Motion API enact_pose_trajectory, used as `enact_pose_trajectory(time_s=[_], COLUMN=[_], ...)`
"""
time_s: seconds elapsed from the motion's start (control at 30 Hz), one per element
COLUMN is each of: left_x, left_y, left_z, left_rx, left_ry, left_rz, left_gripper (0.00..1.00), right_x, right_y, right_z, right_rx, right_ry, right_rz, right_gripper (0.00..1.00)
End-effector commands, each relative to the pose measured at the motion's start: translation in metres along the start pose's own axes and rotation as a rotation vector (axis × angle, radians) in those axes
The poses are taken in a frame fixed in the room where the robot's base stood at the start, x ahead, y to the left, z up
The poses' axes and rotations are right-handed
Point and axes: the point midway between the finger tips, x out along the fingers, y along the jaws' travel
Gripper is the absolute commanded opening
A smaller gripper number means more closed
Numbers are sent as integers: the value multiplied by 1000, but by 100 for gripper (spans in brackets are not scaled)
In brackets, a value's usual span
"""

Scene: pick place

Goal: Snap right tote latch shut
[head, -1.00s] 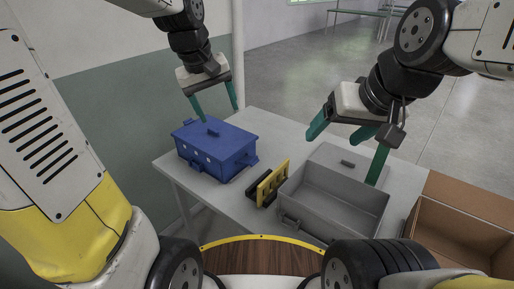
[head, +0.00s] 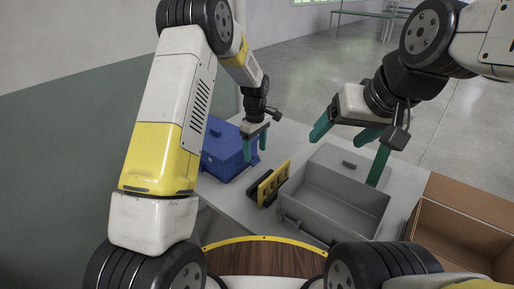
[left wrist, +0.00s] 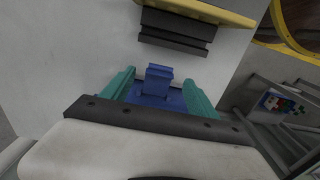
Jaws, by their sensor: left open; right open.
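The blue tote (head: 222,160) stands at the left of the table with its lid down. My left arm covers part of it in the head view. My left gripper (head: 255,155) is open at the tote's right side, fingers pointing down. In the left wrist view a blue latch-like piece (left wrist: 158,80) shows between the two teal fingers (left wrist: 160,92), with a gap to each. I cannot tell whether this latch is shut. My right gripper (head: 347,158) is open and empty above the grey tote (head: 335,205), which is open with its lid tilted back.
A yellow and black holder (head: 271,186) stands between the totes; it also shows in the left wrist view (left wrist: 180,30). A cardboard box (head: 465,215) is at the right. The white table (head: 232,200) has a little free room before the blue tote.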

Motion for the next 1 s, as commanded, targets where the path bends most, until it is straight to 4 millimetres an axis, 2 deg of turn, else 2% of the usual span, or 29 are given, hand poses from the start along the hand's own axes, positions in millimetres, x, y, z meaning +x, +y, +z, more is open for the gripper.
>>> enact_pose_trajectory(time_s=[0.1,0.23,0.4,0.6,0.67,0.9,1.0], left_x=[20,35,43,43,43,43,42], left_y=[-1,0,0,0,0,0,0], left_z=[0,0,0,0,0,0,0], left_rx=[0,0,1,1,1,1,1], left_ry=[-2,-1,0,0,0,0,-2], left_rz=[-2,-1,1,1,1,1,2], left_gripper=[68,68,68,68,61,13,10], right_x=[0,0,0,0,0,0,0], right_y=[0,0,0,0,0,0,0], right_z=[0,0,0,0,0,0,0], right_rx=[0,0,0,0,0,0,0], right_ry=[0,0,0,0,0,0,0], right_rz=[0,0,0,0,0,0,0], right_gripper=[78,78,78,78,78,78,78])
